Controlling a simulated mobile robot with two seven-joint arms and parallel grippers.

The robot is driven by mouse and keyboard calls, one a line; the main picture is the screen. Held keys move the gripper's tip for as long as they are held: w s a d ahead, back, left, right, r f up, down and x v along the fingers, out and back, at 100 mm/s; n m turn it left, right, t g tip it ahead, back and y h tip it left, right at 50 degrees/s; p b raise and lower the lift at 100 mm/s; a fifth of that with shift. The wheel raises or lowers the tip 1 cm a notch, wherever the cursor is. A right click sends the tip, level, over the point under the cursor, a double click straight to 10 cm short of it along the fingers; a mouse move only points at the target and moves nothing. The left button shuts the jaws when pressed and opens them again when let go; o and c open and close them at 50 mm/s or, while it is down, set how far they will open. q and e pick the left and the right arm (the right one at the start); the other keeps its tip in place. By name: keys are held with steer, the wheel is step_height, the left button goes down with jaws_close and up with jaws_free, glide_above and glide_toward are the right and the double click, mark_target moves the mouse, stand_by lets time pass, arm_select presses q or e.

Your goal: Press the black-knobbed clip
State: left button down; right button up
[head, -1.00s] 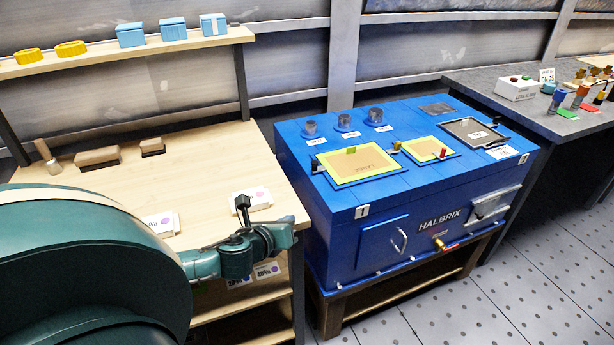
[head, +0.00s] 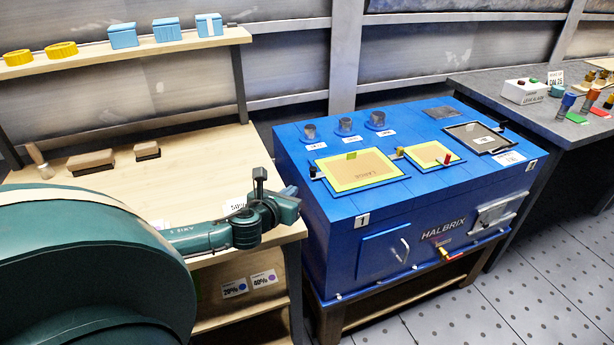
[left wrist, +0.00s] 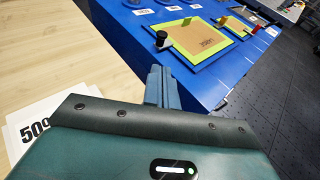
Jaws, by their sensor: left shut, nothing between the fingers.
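A clip with a black knob (head: 313,172) stands at the left edge of the large yellow-green framed panel (head: 335,183) on the blue HALBRIX cabinet (head: 350,210). The clip also shows in the left wrist view (left wrist: 162,38), beyond my fingers. Another black knob (head: 503,126) stands by the dark-framed panel (head: 455,131) at the right. My left gripper (head: 259,178) is shut and empty, above the right end of the wooden bench and apart from the cabinet. In the left wrist view its closed fingers (left wrist: 160,80) point toward the cabinet. My right gripper is not in view.
A red knob (head: 447,160) stands at the smaller yellow-framed panel. Round metal caps (head: 345,125) line the cabinet's back. The wooden bench (head: 200,185) holds brushes (head: 95,162) and cards. A grey table (head: 530,118) with coloured-handled items stands at the right.

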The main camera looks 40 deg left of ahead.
arm_select(q)
glide_toward(318, 186)
steer(key=w+a, duration=0.1)
steer(key=w+a+r, duration=0.1)
steer(key=w, duration=0.1)
steer(key=w+a+r, duration=0.1)
steer(key=w, duration=0.1)
steer(key=shift+a, duration=0.35)
steer(key=shift+w+a, duration=0.2)
steer(key=shift+w, duration=0.5)
steer(key=w+d, duration=0.1)
steer(key=w, duration=0.1)
steer(key=shift+w+d, duration=0.35)
steer(key=shift+w, duration=0.05)
steer(key=shift+r, duration=0.1)
